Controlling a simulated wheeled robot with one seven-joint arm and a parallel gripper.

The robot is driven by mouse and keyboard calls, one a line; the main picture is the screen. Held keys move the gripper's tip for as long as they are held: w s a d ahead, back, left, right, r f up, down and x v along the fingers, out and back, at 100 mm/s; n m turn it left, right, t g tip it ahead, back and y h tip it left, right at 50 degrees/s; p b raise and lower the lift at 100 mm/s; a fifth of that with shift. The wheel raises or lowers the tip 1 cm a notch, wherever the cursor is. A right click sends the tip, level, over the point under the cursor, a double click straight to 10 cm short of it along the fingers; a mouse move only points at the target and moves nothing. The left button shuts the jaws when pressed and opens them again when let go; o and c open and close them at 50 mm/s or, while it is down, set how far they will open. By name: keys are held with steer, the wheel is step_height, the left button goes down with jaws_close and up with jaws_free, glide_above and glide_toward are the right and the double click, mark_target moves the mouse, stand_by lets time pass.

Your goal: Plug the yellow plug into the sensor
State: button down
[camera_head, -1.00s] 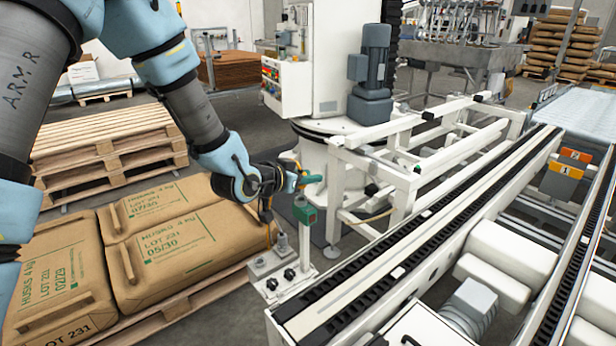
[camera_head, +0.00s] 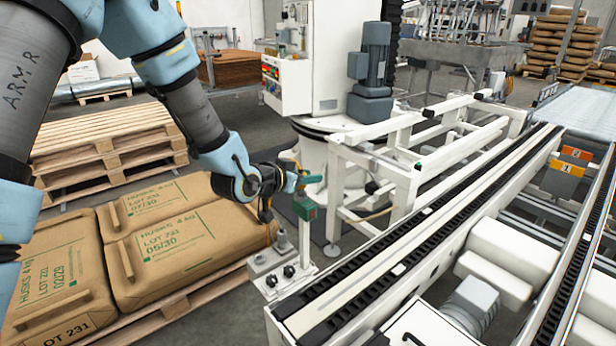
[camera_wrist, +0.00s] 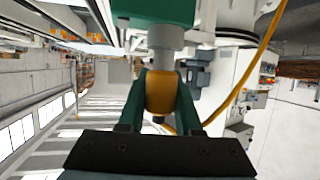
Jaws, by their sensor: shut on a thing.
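My gripper (camera_wrist: 162,100) is shut on the yellow plug (camera_wrist: 162,92), with one dark green finger on each side of it in the wrist view. The plug's front end points at the grey round connector (camera_wrist: 166,38) under the green sensor body (camera_wrist: 155,8). The plug and connector are lined up, with a narrower grey piece between them; how far they are joined cannot be told. In the head view the green sensor (camera_head: 305,209) sits on a white post, with my gripper (camera_head: 300,180) just above it. The plug is too small to make out there.
A yellow cable (camera_wrist: 245,75) curves down the right of the wrist view. A grey box with black knobs (camera_head: 272,272) stands below the sensor. The conveyor (camera_head: 430,235) runs to the right, and brown sacks (camera_head: 165,255) lie on a pallet at left.

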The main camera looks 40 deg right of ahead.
steer(key=shift+f+b, duration=0.8)
steer(key=shift+f, duration=0.1)
stand_by(0.6)
steer(key=c, duration=0.5)
jaws_free()
steer(key=b+v, duration=0.1)
steer(key=v, duration=1)
